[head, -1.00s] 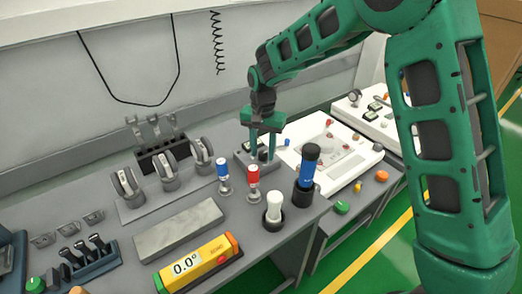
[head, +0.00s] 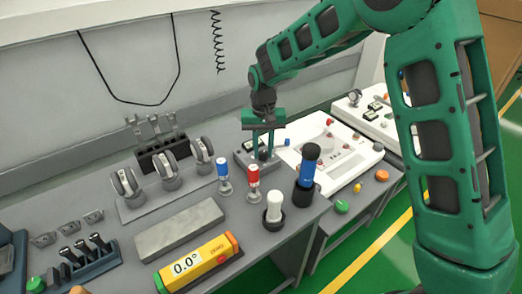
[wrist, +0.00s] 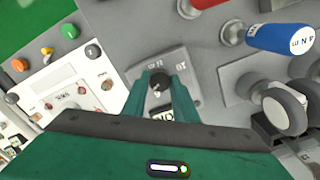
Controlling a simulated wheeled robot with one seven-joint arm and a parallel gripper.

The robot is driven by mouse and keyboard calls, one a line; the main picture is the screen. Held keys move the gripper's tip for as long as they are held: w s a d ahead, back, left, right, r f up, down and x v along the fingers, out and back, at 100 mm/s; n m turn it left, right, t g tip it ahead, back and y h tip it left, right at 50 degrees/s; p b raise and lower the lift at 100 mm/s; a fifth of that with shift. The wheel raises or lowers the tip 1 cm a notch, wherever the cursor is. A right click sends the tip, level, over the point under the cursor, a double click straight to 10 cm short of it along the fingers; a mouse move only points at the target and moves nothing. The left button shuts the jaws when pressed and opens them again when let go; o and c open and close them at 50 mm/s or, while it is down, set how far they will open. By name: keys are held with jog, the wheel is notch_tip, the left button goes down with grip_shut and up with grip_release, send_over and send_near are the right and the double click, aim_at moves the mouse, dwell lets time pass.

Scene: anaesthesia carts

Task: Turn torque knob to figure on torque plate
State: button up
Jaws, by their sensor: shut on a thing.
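The torque plate is a small grey block (head: 241,160) near the back right of the bench. In the wrist view the plate (wrist: 179,61) carries several printed figures along its edge, too small and blurred to read surely. The dark torque knob (wrist: 158,84) stands on it with a light pointer mark; which figure the mark faces I cannot tell.
A white panel (head: 352,165) with buttons lies right of the block. Red-topped (head: 253,175) and blue-topped (head: 223,170) tools stand in front and left. A taller blue-handled tool (head: 307,165) stands in front right. Grey round parts (head: 203,156) stand on a stand left.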

jog(key=n, duration=0.5)
jog(key=shift+n, duration=0.4)
jog(key=n, duration=1.3)
jog(key=o, duration=1.1)
jog(key=shift+c, duration=0.2)
